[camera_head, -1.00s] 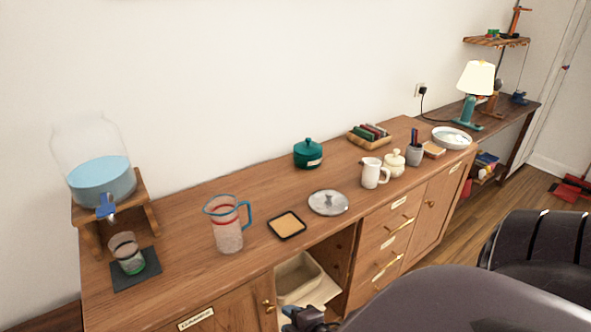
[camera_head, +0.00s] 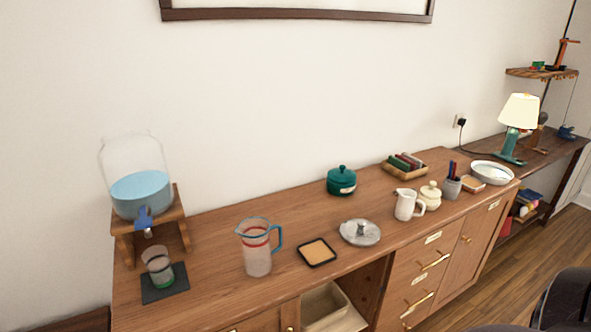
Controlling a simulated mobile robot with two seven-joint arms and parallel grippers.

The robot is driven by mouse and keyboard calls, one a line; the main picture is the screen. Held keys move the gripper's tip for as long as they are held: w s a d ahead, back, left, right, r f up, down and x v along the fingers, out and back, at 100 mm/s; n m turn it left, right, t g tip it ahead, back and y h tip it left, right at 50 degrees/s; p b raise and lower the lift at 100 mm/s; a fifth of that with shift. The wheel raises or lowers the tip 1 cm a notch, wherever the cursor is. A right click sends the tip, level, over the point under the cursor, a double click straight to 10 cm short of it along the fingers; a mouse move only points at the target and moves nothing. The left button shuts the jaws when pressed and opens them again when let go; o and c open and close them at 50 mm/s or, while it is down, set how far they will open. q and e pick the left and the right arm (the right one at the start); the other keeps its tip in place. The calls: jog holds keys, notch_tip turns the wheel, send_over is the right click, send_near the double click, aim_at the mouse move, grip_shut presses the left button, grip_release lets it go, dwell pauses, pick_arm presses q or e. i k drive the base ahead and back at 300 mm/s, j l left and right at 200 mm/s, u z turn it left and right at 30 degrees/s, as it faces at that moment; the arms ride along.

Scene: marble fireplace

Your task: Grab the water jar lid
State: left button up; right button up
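A round, shiny silver lid with a small knob (camera_head: 360,232) lies flat on the wooden counter, near its front edge, right of the black square tray. A clear glass water jar (camera_head: 141,188) with blue water and a blue tap stands on a wooden stand at the left; its top looks open. Neither of my grippers is in view. Only dark, rounded parts of my own arm show at the bottom right corner, well away from the lid.
On the wooden counter (camera_head: 215,228), a glass pitcher (camera_head: 257,254) and a black tray (camera_head: 317,252) are left of the lid. A green pot (camera_head: 341,181) stands behind it and a white jug (camera_head: 406,205) to its right. An open cubby with a bin (camera_head: 325,305) lies below.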

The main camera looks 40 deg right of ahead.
aim_at(357, 233)
jog(key=z, duration=1.75)
